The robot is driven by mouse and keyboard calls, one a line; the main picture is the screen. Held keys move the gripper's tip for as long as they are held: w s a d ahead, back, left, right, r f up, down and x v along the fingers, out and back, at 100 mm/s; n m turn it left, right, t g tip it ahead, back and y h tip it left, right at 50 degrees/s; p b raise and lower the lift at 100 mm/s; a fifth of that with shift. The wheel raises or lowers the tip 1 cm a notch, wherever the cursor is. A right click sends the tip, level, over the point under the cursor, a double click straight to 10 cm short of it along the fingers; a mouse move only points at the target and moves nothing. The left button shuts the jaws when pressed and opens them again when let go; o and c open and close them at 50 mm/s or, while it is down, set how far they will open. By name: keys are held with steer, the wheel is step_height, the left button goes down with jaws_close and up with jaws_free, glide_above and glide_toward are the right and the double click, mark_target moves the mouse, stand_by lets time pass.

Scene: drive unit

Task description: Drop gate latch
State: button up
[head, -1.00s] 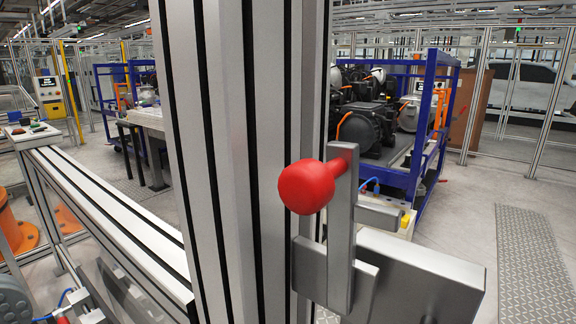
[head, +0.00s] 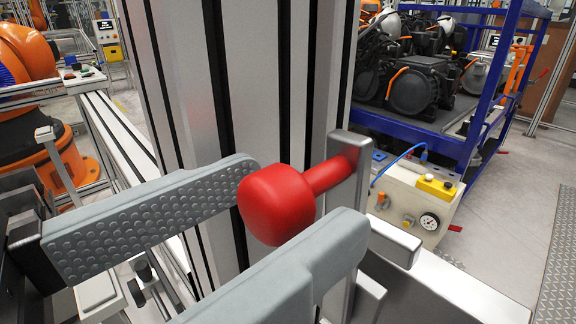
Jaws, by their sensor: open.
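The gate latch is a flat grey metal bar (head: 343,215) with a red knob (head: 277,205) sticking out towards me on a red stem. The bar stands upright against the aluminium post (head: 235,90). My gripper (head: 300,190) is open, its two grey fingers reaching in from the lower left. The left finger's tip is just left of and behind the knob, and the right finger is in front of and below it to the right. The knob shows between the fingertips; I cannot tell whether either finger touches it. The right finger hides the lower part of the bar and its bracket.
A blue rack (head: 480,110) with dark motor units stands behind on the right. A pale box with a gauge (head: 428,222) is below it. An orange robot (head: 40,110) stands at the far left beside a rail (head: 115,130). Grey floor is clear at right.

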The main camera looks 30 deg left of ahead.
steer(key=shift+w+d, duration=0.2)
steer(key=shift+w, duration=0.45)
jaws_close()
stand_by(1.0)
